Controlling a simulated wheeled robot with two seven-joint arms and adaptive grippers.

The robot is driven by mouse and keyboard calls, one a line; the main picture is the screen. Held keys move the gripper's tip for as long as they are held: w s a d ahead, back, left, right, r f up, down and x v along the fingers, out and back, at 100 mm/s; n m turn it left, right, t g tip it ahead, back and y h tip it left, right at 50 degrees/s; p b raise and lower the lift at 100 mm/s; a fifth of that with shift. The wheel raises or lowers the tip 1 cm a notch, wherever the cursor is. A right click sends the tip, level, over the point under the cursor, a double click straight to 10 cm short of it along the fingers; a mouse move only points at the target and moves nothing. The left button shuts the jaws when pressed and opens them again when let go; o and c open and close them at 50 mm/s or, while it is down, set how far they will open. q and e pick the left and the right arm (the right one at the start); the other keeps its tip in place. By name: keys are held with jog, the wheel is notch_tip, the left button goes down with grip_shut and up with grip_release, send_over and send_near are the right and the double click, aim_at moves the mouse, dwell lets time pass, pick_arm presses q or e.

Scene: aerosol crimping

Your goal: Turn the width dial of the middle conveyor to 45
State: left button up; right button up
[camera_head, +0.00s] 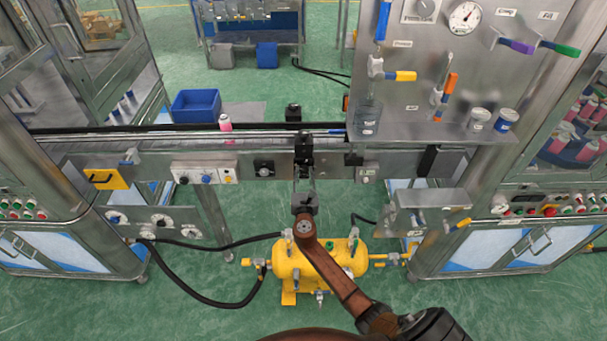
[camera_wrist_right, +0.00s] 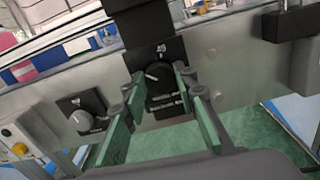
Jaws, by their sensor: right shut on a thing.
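The middle conveyor (camera_head: 235,141) runs across the view with a metal front rail. On that rail, a black dial plate carries the width dial (camera_wrist_right: 158,79), a dark round knob with a pale pointer tilted to the upper left in the wrist view. Its scale marks are too blurred to read. My right gripper (camera_head: 304,172) reaches up to the rail from below. In the right wrist view, the green-lined fingers of my right gripper (camera_wrist_right: 159,76) are shut on the dial, one on each side. In the head view the gripper partly hides the dial. My left gripper is not in view.
A second knob (camera_wrist_right: 82,119) on a black plate sits left of the dial. A button box (camera_head: 204,173) is farther left on the rail. A yellow tank (camera_head: 335,262) stands below my arm. A metal panel with valves (camera_head: 455,75) rises at the right.

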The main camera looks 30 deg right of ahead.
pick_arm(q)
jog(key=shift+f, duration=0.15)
pick_arm(e)
jog(key=shift+a, duration=0.1)
jog(key=m+b, duration=0.2)
jog(key=m, duration=0.1)
jog(key=shift+f+m, duration=0.2)
jog(key=shift+m, duration=0.1)
jog(key=m+b, duration=0.2)
jog(key=m, duration=0.1)
jog(key=shift+m, duration=0.4)
jog(key=m+b, duration=0.2)
jog(key=m, duration=0.2)
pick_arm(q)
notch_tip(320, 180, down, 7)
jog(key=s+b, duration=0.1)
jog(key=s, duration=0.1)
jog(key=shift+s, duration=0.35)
pick_arm(e)
jog(key=shift+r+m, duration=0.1)
jog(key=shift+m, duration=1)
jog(key=o, duration=1.2)
jog(key=shift+c, duration=0.2)
